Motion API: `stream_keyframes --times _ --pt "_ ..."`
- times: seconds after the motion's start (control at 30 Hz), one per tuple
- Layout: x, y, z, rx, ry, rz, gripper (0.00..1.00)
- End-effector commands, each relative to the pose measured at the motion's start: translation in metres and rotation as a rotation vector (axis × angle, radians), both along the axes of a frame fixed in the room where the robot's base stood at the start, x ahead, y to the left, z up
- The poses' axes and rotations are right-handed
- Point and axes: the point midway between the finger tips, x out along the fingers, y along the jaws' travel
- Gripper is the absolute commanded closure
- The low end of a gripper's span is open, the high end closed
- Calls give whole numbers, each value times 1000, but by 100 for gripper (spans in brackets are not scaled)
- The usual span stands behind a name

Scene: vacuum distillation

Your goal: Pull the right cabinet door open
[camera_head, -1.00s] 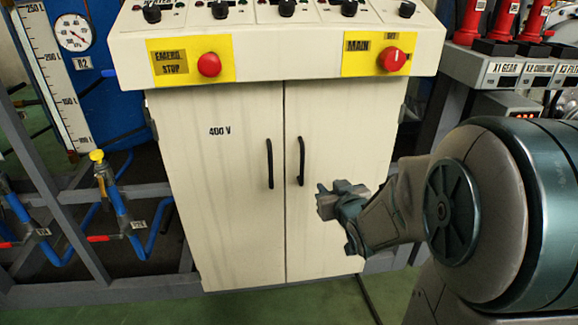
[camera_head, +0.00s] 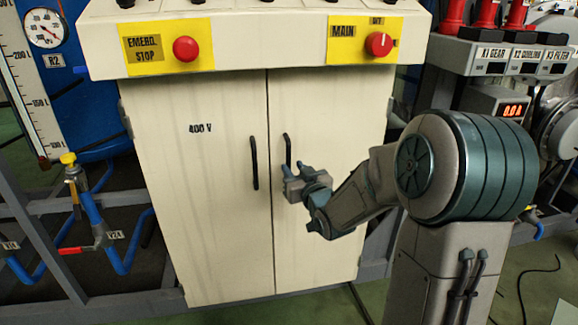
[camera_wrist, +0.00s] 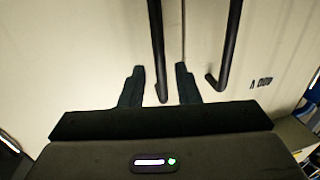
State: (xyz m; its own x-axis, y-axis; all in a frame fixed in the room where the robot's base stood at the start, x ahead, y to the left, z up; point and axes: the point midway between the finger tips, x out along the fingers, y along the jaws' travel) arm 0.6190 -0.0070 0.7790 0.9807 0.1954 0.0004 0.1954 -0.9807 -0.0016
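The right cabinet door (camera_head: 330,130) is a cream panel that looks shut, level with the left door (camera_head: 200,180). Its black vertical handle (camera_head: 287,147) stands near the seam between the doors. My gripper (camera_head: 288,175) is at the lower part of this handle and hides some of it. In the wrist view my gripper (camera_wrist: 160,78) is open, with its two dark fingers apart. The right door's handle (camera_wrist: 157,45) appears between them, with gaps on both sides. I cannot tell how deep it sits. The left door's handle (camera_wrist: 231,45) is outside the fingers.
Above the doors a sloped panel carries a red emergency stop button (camera_head: 186,49) and a main switch (camera_head: 379,44). Pipes with valves (camera_head: 85,200) are at left. A meter box (camera_head: 498,104) and cables are at right. Green floor shows at lower right.

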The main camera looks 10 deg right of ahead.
Motion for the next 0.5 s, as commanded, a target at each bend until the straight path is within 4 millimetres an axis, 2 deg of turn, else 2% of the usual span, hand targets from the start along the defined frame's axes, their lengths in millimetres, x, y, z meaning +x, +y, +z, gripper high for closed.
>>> stream_keyframes --times 0.03,0.2,0.5 --pt "9 2 -2 2 -2 2 71" --pt "30 6 -1 1 0 1 71" --pt "41 8 0 1 1 -1 71"
